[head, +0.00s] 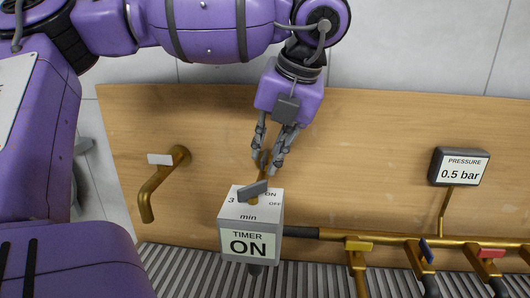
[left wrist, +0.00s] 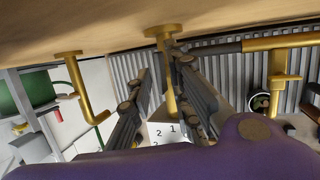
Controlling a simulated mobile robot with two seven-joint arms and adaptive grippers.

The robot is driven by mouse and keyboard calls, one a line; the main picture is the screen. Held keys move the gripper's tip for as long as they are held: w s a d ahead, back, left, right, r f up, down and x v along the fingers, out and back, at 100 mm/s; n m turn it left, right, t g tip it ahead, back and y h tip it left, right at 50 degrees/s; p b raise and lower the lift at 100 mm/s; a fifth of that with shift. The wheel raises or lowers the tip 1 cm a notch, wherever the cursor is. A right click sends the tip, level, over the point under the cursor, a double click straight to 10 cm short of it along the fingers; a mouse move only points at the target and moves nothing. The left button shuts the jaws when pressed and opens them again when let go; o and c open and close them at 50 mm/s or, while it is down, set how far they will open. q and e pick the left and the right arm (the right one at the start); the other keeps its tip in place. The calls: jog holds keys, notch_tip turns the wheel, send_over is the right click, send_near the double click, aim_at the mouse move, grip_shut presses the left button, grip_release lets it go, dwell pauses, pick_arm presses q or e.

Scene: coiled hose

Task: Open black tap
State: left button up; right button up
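A brass tap (head: 264,160) on the wooden board has a white timer box (head: 250,212) below it. The box reads "TIMER ON" and has a dark grey lever (head: 252,190) on top. My left gripper (head: 269,172) is at this tap, just above the box, fingers pointing down. In the left wrist view the tap's brass pipe (left wrist: 167,80) shows between the open fingers, and the box (left wrist: 168,132) lies beyond. I cannot make out a black handle; the gripper covers much of this tap. My right gripper is not in view.
A gauge (head: 460,168) reads 0.5 bar. A ribbed grey surface (head: 190,270) lies below.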

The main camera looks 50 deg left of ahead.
pick_arm(q)
notch_tip(320, 180, up, 7)
jog(key=p, duration=0.3)
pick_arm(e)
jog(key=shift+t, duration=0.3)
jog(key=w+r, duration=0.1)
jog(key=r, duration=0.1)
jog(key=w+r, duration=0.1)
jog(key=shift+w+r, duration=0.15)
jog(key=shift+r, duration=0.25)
pick_arm(q)
jog(key=shift+f, duration=0.15)
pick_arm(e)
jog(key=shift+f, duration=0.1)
